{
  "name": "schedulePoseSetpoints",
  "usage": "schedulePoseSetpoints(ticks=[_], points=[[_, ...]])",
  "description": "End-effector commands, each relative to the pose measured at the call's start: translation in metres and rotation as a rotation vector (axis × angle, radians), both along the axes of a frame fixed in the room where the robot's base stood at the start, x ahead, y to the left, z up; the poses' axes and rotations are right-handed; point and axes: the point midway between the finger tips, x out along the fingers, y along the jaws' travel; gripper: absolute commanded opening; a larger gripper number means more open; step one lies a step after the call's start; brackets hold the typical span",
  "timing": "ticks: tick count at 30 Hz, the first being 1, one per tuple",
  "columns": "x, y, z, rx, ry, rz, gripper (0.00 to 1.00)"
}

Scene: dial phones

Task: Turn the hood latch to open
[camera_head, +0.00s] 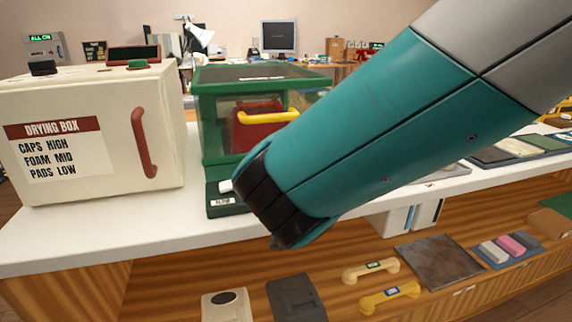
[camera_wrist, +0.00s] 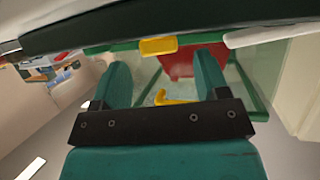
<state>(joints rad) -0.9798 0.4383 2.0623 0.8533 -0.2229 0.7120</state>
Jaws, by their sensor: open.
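The hood (camera_head: 262,73) is a clear box with a green frame on the white counter. A red phone (camera_head: 262,125) with a yellow handset (camera_head: 268,117) is inside it. In the wrist view, which looks upside down, my gripper (camera_wrist: 162,62) is open, its teal fingers apart and empty. A yellow block (camera_wrist: 158,46) on the hood's green edge lies just beyond the fingertips, between them. A white bar (camera_wrist: 265,35) sticks out to the right. I cannot tell which of these is the latch. In the head view my arm hides the fingers and part of the hood's front.
A cream drying box (camera_head: 90,135) with a red handle stands left of the hood. A green base with a label (camera_head: 222,201) sits at the hood's front. The shelf below holds yellow handsets (camera_head: 388,296) and a brown plate (camera_head: 440,261). Bare counter (camera_head: 120,225) lies in front of the drying box.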

Motion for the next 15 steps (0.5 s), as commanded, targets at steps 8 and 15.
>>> schedulePoseSetpoints(ticks=[8, 15], points=[[0.027, 0.002, -0.011, 0.0, 0.001, 0.0, 0.68], [0.029, 0.002, -0.012, 0.0, 0.0, 0.0, 0.68]])
